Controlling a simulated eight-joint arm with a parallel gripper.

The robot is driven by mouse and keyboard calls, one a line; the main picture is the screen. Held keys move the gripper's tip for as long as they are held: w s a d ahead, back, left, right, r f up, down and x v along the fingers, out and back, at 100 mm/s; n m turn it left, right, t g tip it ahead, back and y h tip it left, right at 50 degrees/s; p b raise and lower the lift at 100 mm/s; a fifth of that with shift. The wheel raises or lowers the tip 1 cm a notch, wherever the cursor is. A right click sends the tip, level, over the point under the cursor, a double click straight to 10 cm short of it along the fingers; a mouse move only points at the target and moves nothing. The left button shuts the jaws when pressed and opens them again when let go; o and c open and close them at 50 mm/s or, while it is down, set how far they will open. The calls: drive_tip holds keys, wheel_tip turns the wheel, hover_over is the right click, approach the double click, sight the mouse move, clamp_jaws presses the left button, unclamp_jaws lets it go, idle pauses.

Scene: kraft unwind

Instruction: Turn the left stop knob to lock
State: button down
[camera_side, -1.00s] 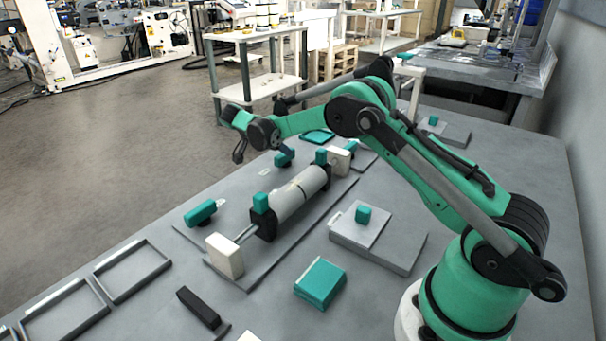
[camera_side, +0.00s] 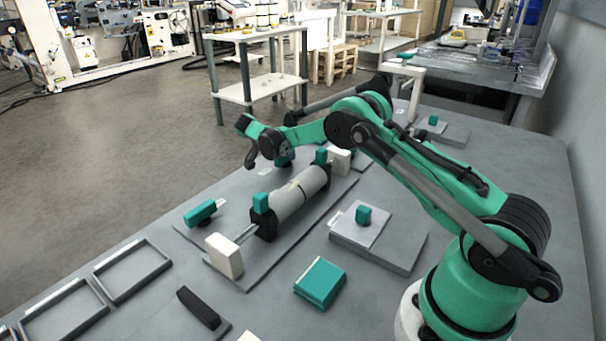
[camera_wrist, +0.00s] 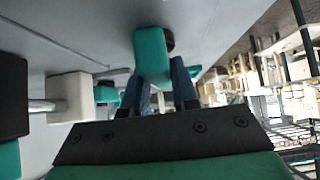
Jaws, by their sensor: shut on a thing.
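A teal knob (camera_wrist: 151,52) on a black base shows at the centre of the wrist view. The fingers of my gripper (camera_wrist: 160,75) stand on either side of it and are shut on it. In the side view my gripper (camera_side: 252,155) is behind the roll, and the arm largely hides the knob there. Another teal knob on a black base (camera_side: 202,213) stands at the left end of the plate. I cannot tell from the pictures which knob is the left stop, nor how far the held knob is turned.
A grey roll (camera_side: 297,194) lies between black stands with teal tops (camera_side: 261,203). White blocks (camera_side: 225,255) stand at its ends; one shows close to my gripper in the wrist view (camera_wrist: 72,98). A teal block (camera_side: 320,282) and grey frames (camera_side: 132,271) lie in front.

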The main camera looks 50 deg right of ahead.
drive_tip(key=shift+n, duration=0.3)
drive_tip(key=n+t+y, duration=0.1)
drive_tip(key=n+t, duration=0.3)
drive_tip(key=shift+s+n, duration=0.1)
drive_tip(key=shift+n, duration=0.3)
drive_tip(key=n+t+y, duration=0.1)
drive_tip(key=n, duration=0.1)
drive_tip(key=n+t+y, duration=0.1)
drive_tip(key=n+t, duration=0.1)
drive_tip(key=n, duration=0.1)
drive_tip(key=shift+y, duration=0.4)
drive_tip(key=shift+n, duration=0.3)
drive_tip(key=c, duration=0.7)
unclamp_jaws()
